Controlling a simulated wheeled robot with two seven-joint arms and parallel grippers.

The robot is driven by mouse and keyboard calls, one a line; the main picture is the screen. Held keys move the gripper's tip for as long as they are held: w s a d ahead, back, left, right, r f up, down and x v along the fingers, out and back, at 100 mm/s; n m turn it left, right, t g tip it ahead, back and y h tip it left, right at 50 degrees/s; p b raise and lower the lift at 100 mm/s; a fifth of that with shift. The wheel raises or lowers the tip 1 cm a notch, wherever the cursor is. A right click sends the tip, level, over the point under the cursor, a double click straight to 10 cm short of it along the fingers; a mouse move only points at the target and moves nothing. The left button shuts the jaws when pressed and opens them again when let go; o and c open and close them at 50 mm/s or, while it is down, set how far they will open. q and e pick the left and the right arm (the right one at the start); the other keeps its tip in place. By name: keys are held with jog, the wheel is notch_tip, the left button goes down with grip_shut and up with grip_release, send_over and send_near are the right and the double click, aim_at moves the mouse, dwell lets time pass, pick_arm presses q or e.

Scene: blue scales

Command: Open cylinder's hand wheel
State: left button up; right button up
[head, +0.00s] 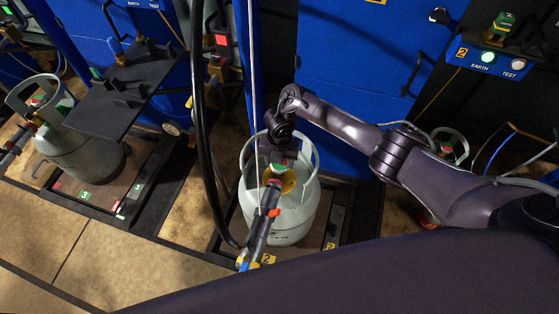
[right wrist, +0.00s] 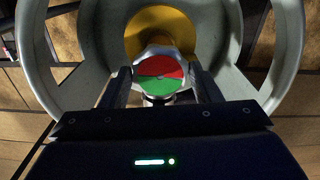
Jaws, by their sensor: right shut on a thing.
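A pale grey gas cylinder (head: 290,218) stands upright on a scale in the middle of the head view. Its collar (right wrist: 287,45) surrounds the valve in the right wrist view. The hand wheel (right wrist: 158,76), with a red and green top, sits between the two fingers of my right gripper (right wrist: 160,84), which is shut on it. In the head view my right gripper (head: 279,158) reaches down inside the collar from above, and the hand wheel shows only in part. A yellow disc (right wrist: 158,28) lies behind the wheel. My left gripper is not in view.
A filling hose connector (head: 259,232) joins the valve at the cylinder's front. A black hose (head: 203,130) hangs to the left. Another cylinder (head: 80,150) stands on a scale at left, beneath a dark plate. A blue cabinet (head: 350,50) stands behind.

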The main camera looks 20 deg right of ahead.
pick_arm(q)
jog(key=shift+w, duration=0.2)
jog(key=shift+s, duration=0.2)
pick_arm(e)
jog(key=o, duration=0.7)
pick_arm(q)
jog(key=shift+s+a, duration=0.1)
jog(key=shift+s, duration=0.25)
pick_arm(e)
jog(key=o, duration=0.3)
notch_tip(320, 180, up, 7)
jog(key=shift+f+p, duration=0.15)
jog(key=shift+p, duration=0.65)
jog(key=shift+r, duration=0.55)
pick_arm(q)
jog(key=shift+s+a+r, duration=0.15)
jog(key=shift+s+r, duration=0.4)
